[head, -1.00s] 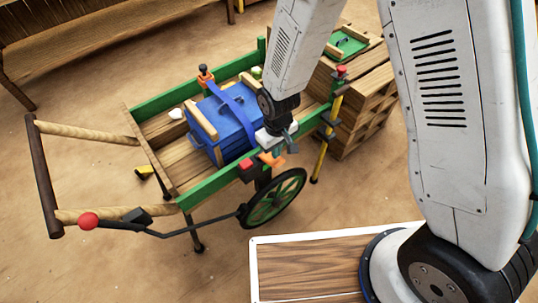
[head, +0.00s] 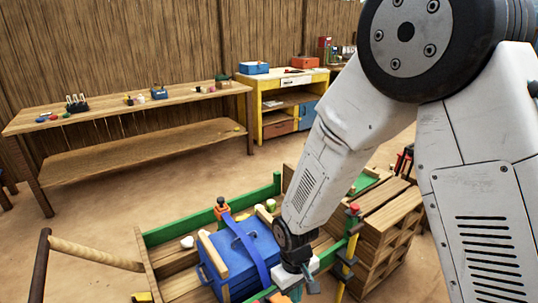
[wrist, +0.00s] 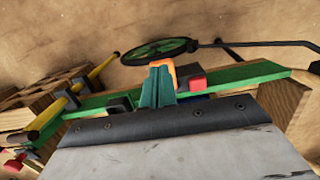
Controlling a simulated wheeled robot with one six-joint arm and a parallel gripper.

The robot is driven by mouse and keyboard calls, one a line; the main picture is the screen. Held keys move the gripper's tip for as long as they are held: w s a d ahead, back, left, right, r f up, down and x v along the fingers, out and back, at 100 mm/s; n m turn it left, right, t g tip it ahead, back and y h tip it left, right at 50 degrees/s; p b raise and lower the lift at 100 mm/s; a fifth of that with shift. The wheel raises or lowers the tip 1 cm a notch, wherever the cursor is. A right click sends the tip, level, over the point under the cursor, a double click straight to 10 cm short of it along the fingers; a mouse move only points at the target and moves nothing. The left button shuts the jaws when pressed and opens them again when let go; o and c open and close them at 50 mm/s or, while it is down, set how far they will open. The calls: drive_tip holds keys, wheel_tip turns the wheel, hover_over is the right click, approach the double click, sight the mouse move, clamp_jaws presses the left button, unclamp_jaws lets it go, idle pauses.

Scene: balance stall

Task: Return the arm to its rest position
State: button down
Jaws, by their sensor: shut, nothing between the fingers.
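My gripper (wrist: 157,84) shows in the wrist view with its teal fingers together and nothing between them. In the head view my arm reaches down over the right side of the green-railed cart, and the fingertips are cut off or hidden at the bottom edge. An orange piece (wrist: 162,68) shows right at the fingertips in the wrist view; I cannot tell whether they touch. A blue box (head: 240,257) with a blue strap sits in the cart, left of my gripper.
The cart's green rail (wrist: 225,77) runs close beyond my fingers. A red block (wrist: 197,83) is on it. Wooden crates (head: 385,235) stand right of the cart. A long workbench (head: 130,105) and a yellow-framed bench (head: 290,80) stand at the back. Bare floor lies between.

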drive_tip(key=s+d+r+m+t, duration=0.1)
drive_tip(key=s+d+r, duration=0.4)
drive_tip(key=r, duration=0.5)
drive_tip(key=s+d+r+m, duration=0.3)
drive_tip(key=s+d+r, duration=0.3)
drive_tip(key=d+r, duration=0.2)
drive_tip(key=s+d+r+m+t, duration=0.1)
drive_tip(key=s+d+r, duration=0.5)
drive_tip(key=r, duration=0.6)
drive_tip(key=shift+d+r+m+t+y, duration=0.3)
drive_tip(key=shift+r+m, duration=0.1)
drive_tip(key=shift+m, duration=0.4)
